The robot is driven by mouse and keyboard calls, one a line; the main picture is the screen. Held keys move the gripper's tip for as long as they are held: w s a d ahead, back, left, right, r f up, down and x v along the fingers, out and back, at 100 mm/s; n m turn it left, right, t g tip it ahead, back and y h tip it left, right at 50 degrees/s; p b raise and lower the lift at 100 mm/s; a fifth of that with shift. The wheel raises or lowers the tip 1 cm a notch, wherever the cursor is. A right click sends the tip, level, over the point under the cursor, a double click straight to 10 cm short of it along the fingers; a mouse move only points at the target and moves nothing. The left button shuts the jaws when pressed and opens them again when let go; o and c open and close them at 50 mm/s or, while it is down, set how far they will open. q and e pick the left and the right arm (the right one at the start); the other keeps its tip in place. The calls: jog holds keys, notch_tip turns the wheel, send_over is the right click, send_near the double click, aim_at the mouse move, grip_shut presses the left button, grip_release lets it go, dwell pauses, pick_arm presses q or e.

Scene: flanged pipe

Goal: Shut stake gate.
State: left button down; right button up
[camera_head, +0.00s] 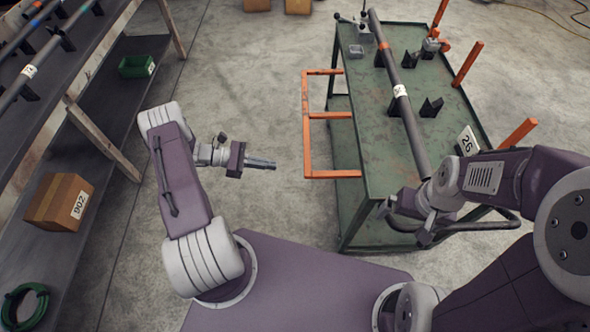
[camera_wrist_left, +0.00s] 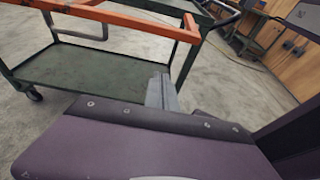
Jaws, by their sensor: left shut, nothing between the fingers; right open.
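The stake gate is an orange bar frame (camera_head: 306,125) at the left side of the green cart (camera_head: 372,140). It stands out from the cart's edge toward the left, with its bars running back to the cart. The frame also crosses the top of the left wrist view (camera_wrist_left: 135,22). My left gripper (camera_head: 272,164) is shut and empty, left of the gate's near corner and apart from it. Its fingers show in the left wrist view (camera_wrist_left: 161,92). My right gripper (camera_head: 408,221) is open by the cart's near end, close to the handle (camera_head: 480,227); contact cannot be told.
A long dark pipe (camera_head: 401,95) lies on black supports on the cart top. Orange stakes (camera_head: 467,64) stand along the cart's right side. A shelf (camera_head: 100,165) at the left holds a box (camera_head: 58,201) and green bin (camera_head: 137,67). Floor between shelf and cart is clear.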

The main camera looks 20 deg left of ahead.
jog(key=shift+w+d+f, duration=0.1)
jog(key=shift+w+d, duration=0.05)
jog(key=shift+r+p, duration=0.6)
jog(key=shift+p, duration=0.05)
jog(key=shift+r, duration=0.1)
pick_arm(q)
jog(key=w+d+r, duration=0.1)
jog(key=w+d, duration=0.1)
jog(key=d, duration=0.7)
jog(key=shift+w, duration=0.35)
jog(key=shift+a+r, duration=0.1)
jog(key=shift+r, duration=0.05)
